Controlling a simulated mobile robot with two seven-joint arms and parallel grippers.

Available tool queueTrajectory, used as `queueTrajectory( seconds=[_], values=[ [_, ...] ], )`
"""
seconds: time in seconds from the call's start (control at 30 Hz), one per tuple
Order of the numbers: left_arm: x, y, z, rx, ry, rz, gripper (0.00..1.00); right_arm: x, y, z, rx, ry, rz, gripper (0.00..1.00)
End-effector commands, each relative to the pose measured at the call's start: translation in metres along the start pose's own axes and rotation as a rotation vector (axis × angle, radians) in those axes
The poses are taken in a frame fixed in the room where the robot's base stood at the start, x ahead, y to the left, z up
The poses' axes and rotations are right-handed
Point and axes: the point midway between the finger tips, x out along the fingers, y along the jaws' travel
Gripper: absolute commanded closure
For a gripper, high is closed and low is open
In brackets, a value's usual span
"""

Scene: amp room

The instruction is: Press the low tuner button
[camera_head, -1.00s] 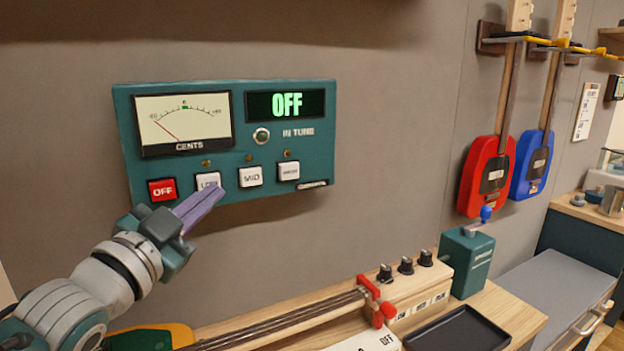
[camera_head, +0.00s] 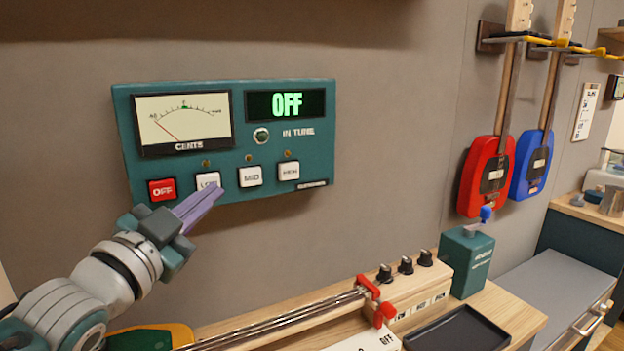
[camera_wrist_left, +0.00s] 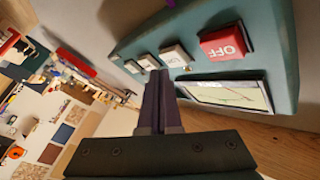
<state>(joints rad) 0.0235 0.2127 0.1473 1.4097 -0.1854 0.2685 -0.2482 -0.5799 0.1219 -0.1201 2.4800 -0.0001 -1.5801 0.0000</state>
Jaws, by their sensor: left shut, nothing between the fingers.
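The teal tuner panel (camera_head: 226,222) hangs on the wall, its display (camera_head: 286,104) reading OFF. The white LOW button (camera_head: 207,181) sits between the red OFF button (camera_head: 162,190) and the white MID button (camera_head: 250,176). My left gripper (camera_head: 213,192) is shut and empty, its purple fingertips overlapping the lower right of the LOW button. I cannot tell whether they touch it. In the left wrist view the fingers (camera_wrist_left: 158,80) point at the button row, near the LOW button (camera_wrist_left: 175,55), with the red OFF button (camera_wrist_left: 225,42) to the right. My right gripper is not in view.
Below the panel is a wooden bench with a stringed instrument (camera_head: 290,322), black knobs (camera_head: 405,265), a teal box (camera_head: 466,260) and a black tray (camera_head: 458,330). Red (camera_head: 487,175) and blue (camera_head: 532,165) guitars hang at right.

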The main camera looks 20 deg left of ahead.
Motion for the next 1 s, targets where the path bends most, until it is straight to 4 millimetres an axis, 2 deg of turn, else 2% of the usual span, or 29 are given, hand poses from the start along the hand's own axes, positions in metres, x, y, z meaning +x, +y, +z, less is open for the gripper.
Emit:
queueTrajectory(
  seconds=[1.0],
  values=[
    [0.0088, -0.0062, 0.0066, 0.000, 0.000, 0.000, 1.00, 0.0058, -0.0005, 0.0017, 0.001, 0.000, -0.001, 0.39]
  ],
)
